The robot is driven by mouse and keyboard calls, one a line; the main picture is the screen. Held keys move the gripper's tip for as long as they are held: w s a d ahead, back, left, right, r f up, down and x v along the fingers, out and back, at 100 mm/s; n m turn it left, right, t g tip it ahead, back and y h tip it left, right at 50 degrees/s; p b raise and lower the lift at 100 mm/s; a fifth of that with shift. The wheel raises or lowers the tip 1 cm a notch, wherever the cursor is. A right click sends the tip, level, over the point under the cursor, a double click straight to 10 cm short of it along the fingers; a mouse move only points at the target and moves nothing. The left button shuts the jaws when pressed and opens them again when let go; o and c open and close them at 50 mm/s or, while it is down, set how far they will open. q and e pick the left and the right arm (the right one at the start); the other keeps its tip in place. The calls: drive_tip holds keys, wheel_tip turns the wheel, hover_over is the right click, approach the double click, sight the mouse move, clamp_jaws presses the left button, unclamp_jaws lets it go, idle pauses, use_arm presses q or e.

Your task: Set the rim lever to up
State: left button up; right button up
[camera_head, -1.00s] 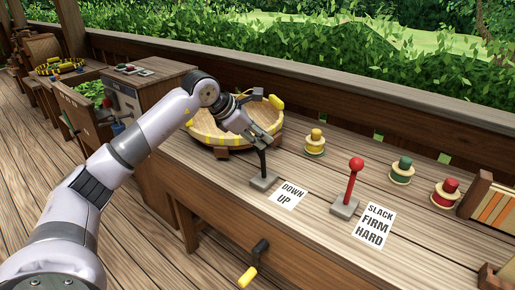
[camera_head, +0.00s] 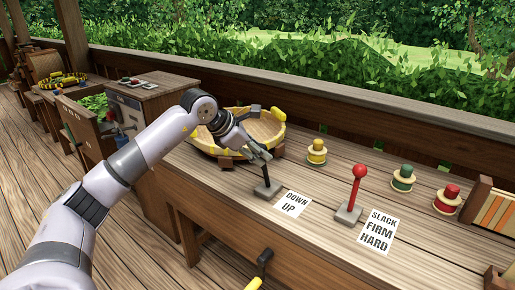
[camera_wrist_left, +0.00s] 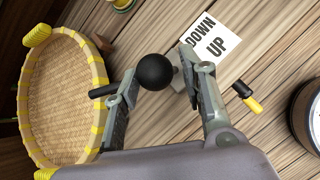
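The rim lever (camera_head: 267,184) is a black stick on a grey base on the bench, beside the white DOWN/UP card (camera_head: 293,204). The card shows in the left wrist view (camera_wrist_left: 212,42) too. The lever's round black knob (camera_wrist_left: 155,72) is between the fingers of my left gripper (camera_wrist_left: 160,88). The fingers are apart, with a gap visible on the right side of the knob; whether the left finger touches it is unclear. In the head view my left gripper (camera_head: 260,154) hides the knob. The stick stands nearly upright, leaning slightly left. My right gripper is out of view.
A woven round pan (camera_head: 214,147) with a yellow-striped rim stands behind and left of the lever. A red-knobbed lever (camera_head: 357,190) with a SLACK/FIRM/HARD card (camera_head: 376,234) is to the right. Yellow, green and red buttons line the back. A crank (camera_head: 263,262) hangs off the bench front.

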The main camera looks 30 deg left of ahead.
use_arm(q)
drive_tip(key=shift+o, duration=1.3)
drive_tip(key=shift+r, duration=0.1)
drive_tip(key=shift+r, duration=0.15)
drive_tip(key=v, duration=1.1)
drive_tip(key=shift+s+r, duration=0.15)
drive_tip(key=shift+s, duration=0.2)
drive_tip(key=shift+a, duration=0.1)
